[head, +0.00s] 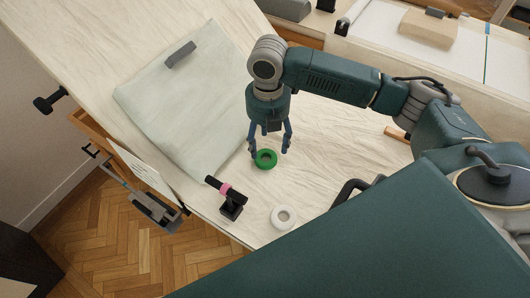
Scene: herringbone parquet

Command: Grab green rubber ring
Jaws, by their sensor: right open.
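The green rubber ring (265,166) lies flat on the pale wooden table, its hole visible. My right gripper (269,153) points down over the ring's far side, with its dark blue fingers spread to either side of it. The gripper is open, and I cannot tell whether a finger touches the ring. The ring's far edge is close to the fingertips. My left gripper does not show.
A white ring (283,218) lies nearer the table's front edge. A pale green sheet (185,105) with a grey block (180,54) covers the table's left part.

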